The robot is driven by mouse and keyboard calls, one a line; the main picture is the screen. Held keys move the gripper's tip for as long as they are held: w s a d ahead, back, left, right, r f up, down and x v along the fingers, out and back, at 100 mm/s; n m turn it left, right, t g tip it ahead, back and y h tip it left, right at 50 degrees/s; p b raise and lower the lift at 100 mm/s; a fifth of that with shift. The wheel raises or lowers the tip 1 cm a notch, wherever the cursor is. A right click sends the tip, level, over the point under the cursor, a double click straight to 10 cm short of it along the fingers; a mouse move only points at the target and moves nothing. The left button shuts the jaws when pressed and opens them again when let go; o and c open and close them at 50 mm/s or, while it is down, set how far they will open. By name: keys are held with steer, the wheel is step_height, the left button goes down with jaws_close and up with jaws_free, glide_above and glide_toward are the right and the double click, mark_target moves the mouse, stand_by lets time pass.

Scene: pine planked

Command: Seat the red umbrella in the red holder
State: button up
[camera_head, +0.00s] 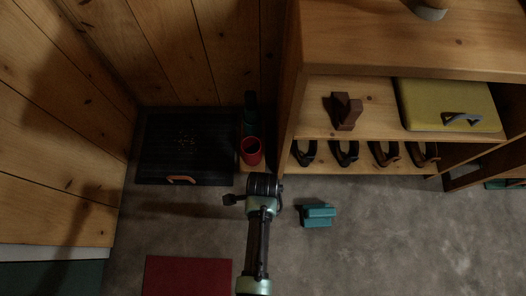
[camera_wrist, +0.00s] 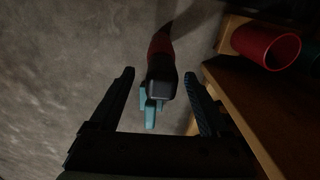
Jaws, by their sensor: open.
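In the wrist view the red umbrella (camera_wrist: 160,45) shows its red part toward the top and a dark end toward me. This dark end lies between my spread fingers with gaps on both sides. A teal piece (camera_wrist: 150,108) shows just below it; I cannot tell whether they touch. The red holder (camera_head: 251,151) is an open round cup at the cabinet's left side, and it also shows at upper right in the wrist view (camera_wrist: 266,46). My gripper (camera_head: 263,186) is open, in front of the holder. I cannot make out the umbrella in the head view.
A dark green holder (camera_head: 250,112) stands behind the red one. The wooden cabinet (camera_head: 400,45) holds a yellow bin (camera_head: 448,103) and several dark hooped items. A teal block (camera_head: 318,215) and a red mat (camera_head: 187,276) lie on the floor. A black tray (camera_head: 160,150) is at left.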

step_height(320, 180, down, 3)
steer(key=shift+w+r+b, duration=0.1)
steer(key=shift+b, duration=0.55)
jaws_close()
stand_by(0.9)
